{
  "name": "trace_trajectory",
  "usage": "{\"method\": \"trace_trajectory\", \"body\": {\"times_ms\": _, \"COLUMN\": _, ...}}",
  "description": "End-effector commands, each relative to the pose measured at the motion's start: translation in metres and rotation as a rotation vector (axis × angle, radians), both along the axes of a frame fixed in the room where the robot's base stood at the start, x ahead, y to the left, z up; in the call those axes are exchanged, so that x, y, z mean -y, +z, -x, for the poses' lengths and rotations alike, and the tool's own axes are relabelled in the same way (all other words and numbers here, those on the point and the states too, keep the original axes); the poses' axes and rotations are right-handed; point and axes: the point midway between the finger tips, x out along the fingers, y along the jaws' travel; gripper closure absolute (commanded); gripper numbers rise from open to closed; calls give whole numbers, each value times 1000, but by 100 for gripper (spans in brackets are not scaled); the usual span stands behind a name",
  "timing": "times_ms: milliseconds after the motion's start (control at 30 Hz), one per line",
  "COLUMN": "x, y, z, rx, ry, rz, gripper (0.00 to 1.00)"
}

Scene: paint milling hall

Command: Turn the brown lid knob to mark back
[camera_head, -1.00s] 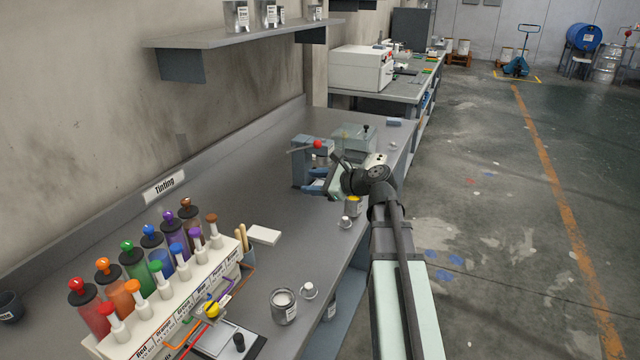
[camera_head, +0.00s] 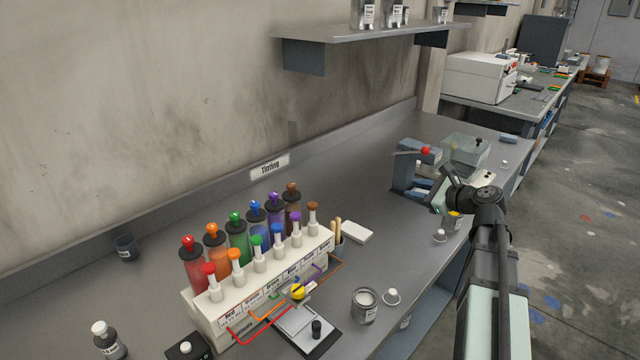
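The brown lid knob (camera_head: 291,187) tops the last canister at the right end of the back row, beside the purple one. It is small, and which mark it points to is too fine to tell. Below it is the dark lid and brown canister (camera_head: 292,207). A separate brown-topped plunger (camera_head: 313,208) stands in front. My gripper (camera_head: 437,203) is well to the right of the knob, near the blue-grey press with a red ball handle. Its fingers are small and partly hidden, so I cannot see whether they are open or shut.
The white rack (camera_head: 262,285) holds several coloured canisters and plungers, with coloured tubes leading to a yellow-topped valve (camera_head: 298,291). Wooden sticks (camera_head: 336,232), a white block (camera_head: 357,233) and an open tin (camera_head: 365,305) stand right of it. Bench behind the rack is clear.

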Motion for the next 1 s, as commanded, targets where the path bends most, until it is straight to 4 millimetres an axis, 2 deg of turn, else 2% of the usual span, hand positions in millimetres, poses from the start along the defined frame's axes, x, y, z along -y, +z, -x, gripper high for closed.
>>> {"method": "trace_trajectory", "body": {"times_ms": 233, "x": -72, "y": 36, "z": -9, "rx": 48, "ry": 102, "rz": 17, "gripper": 67}}
{"method": "trace_trajectory", "body": {"times_ms": 500, "x": -128, "y": 78, "z": -17, "rx": 99, "ry": 192, "rz": 25, "gripper": 67}}
{"method": "trace_trajectory", "body": {"times_ms": 700, "x": -172, "y": 108, "z": -12, "rx": 100, "ry": 309, "rz": 17, "gripper": 67}}
{"method": "trace_trajectory", "body": {"times_ms": 833, "x": -195, "y": 123, "z": -1, "rx": 50, "ry": 404, "rz": -11, "gripper": 67}}
{"method": "trace_trajectory", "body": {"times_ms": 1000, "x": -206, "y": 129, "z": 17, "rx": -69, "ry": 509, "rz": -59, "gripper": 67}}
